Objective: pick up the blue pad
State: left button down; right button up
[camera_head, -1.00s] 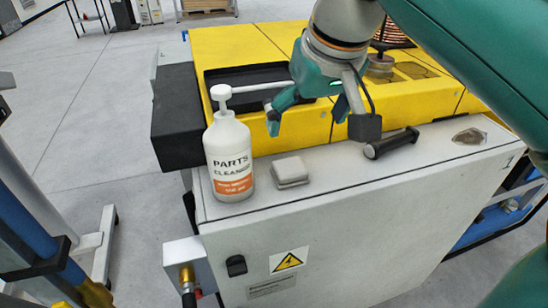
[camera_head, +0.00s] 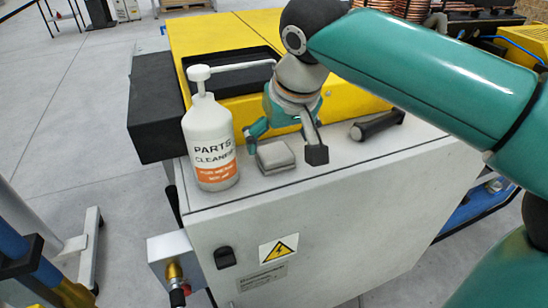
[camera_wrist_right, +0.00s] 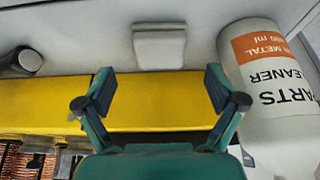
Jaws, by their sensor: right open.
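The pad (camera_head: 275,158) looks light grey, not blue. It is a small squarish block lying flat on the white cabinet top, just right of the cleaner bottle. It also shows in the right wrist view (camera_wrist_right: 159,46), at the top centre. My right gripper (camera_head: 285,146) is open and empty, pointing down just behind and above the pad. In the right wrist view, the open fingers (camera_wrist_right: 160,90) are spread wider than the pad, which lies beyond their tips, roughly centred between them. My left gripper is not in view.
A white PARTS CLEANER bottle (camera_head: 210,145) with a long spout stands close left of the pad. A dark cylindrical handle (camera_head: 377,126) lies to the right. The yellow machine cover (camera_head: 225,35) with a black recessed tray is behind. The cabinet's front edge is near the pad.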

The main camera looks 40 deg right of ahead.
aim_at(275, 151)
jog(key=x, duration=0.4)
jog(key=shift+w+d, duration=0.1)
jog(key=shift+w, duration=0.15)
jog(key=shift+c, duration=0.4)
jog(key=c, duration=1.2)
jog(key=shift+o, duration=0.2)
jog(key=shift+r, duration=0.1)
jog(key=shift+r, duration=0.5)
jog(key=shift+s+r, duration=0.1)
jog(key=shift+s, duration=0.25)
jog(key=s+a+b, duration=0.2)
jog(key=s+a, duration=0.2)
jog(key=s, duration=1.3)
